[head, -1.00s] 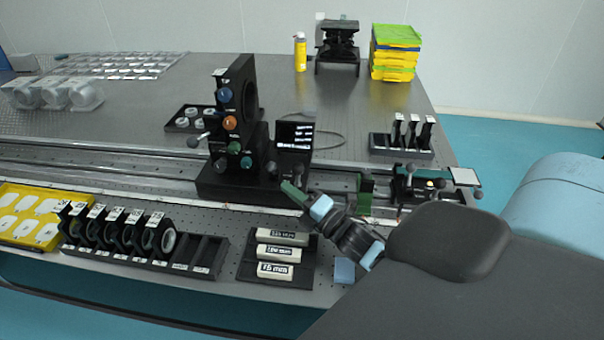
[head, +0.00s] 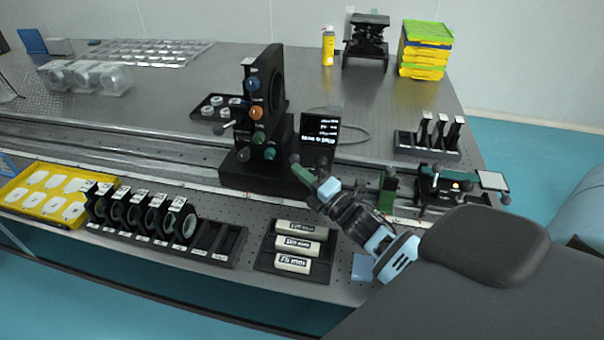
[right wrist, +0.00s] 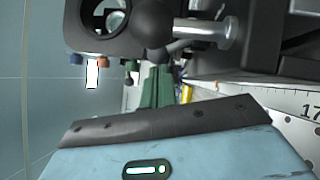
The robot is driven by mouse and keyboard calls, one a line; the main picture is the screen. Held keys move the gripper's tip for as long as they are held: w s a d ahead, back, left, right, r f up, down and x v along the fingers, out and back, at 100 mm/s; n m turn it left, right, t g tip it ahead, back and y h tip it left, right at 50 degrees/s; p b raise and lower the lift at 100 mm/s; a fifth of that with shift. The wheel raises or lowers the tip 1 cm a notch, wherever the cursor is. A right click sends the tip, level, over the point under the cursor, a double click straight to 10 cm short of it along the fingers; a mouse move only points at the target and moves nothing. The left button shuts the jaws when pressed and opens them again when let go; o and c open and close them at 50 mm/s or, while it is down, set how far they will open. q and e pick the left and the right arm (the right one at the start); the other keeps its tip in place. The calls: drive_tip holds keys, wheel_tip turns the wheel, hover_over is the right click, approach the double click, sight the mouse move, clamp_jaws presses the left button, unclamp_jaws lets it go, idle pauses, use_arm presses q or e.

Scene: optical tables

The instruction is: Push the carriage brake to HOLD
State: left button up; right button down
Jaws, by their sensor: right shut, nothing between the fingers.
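The black carriage (head: 240,177) stands on the rail, with an upright mount (head: 274,75) and coloured knobs. Two dark ball knobs show at its right side, one (head: 295,158) at my fingertips and one (head: 322,162) just right of them. I cannot tell which is the brake, and no HOLD mark is readable. My right gripper (head: 303,173) is shut and empty, its green fingertips against the carriage's right end in the picture; contact is unclear. In the right wrist view the green fingers (right wrist: 158,88) point toward a dark ball (right wrist: 150,22) with a metal shaft. My left gripper is not in view.
A small display (head: 320,129) stands behind the fingertips. A second rail carriage (head: 447,186) and a green block (head: 388,190) are to the right. In front lie a lens rack (head: 220,243), a tray of labelled bars (head: 264,262) and a yellow tray (head: 12,200).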

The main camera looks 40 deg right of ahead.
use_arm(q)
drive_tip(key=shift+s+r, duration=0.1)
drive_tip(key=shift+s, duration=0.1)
use_arm(e)
drive_tip(key=shift+w+d+r, duration=0.15)
drive_tip(key=shift+r, duration=0.2)
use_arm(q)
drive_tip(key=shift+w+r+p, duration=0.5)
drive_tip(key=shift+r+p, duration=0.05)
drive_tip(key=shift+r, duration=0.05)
use_arm(e)
drive_tip(key=shift+w+d+r, duration=0.7)
drive_tip(key=shift+d+r, duration=0.1)
drive_tip(key=shift+r, duration=0.2)
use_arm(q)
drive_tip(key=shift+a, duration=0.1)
use_arm(e)
drive_tip(key=shift+d, duration=0.1)
